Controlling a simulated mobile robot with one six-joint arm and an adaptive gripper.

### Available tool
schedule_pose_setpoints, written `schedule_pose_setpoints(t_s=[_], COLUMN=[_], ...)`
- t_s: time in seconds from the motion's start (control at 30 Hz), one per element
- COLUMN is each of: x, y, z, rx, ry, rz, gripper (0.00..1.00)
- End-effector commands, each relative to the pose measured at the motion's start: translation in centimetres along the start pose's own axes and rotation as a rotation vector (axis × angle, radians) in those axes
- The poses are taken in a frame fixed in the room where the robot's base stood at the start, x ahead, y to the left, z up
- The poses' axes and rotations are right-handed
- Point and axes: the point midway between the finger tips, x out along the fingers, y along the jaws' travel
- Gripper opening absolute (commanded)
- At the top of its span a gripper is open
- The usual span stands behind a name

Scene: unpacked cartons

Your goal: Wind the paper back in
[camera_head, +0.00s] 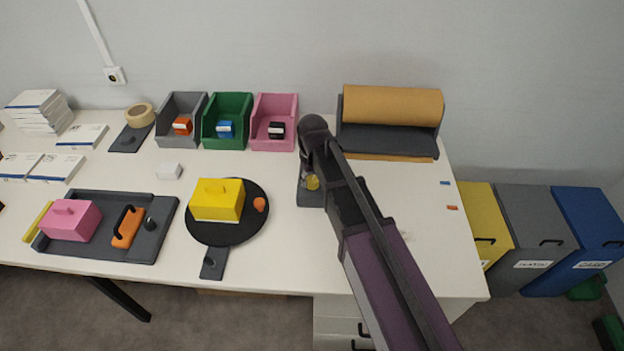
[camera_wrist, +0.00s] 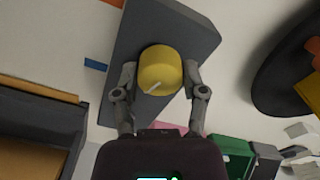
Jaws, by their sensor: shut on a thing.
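A roll of brown paper (camera_head: 392,105) lies in a dark grey holder (camera_head: 388,139) at the back right of the table. A narrow strip of the paper (camera_head: 390,157) sticks out along the holder's front edge; it also shows in the wrist view (camera_wrist: 52,98). A yellow knob (camera_wrist: 158,66) with a white line on top sits on a dark grey base plate (camera_wrist: 190,25), left of and in front of the holder. My gripper (camera_wrist: 161,76) is shut on the knob, one finger on each side. In the head view my arm hides much of the base plate.
A black turntable (camera_head: 225,236) with a yellow box stands left of the knob's base. Grey, green (camera_head: 227,121) and pink bins stand behind. A blue tag (camera_head: 445,183) and an orange tag (camera_head: 452,207) lie at the right. The table's right front is clear beside my arm.

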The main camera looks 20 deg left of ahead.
Motion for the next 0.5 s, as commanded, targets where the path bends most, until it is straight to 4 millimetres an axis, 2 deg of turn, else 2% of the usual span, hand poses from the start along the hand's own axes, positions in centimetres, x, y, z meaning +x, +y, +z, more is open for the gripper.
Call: schedule_pose_setpoints(t_s=[0.2, 0.5], x=[0.04, 0.04], y=[-0.04, -0.04], z=[0.12, 0.13], rx=[-0.168, -0.291], ry=[-0.002, -0.002], rz=[-0.001, -0.002], gripper=[0.07, 0.07])
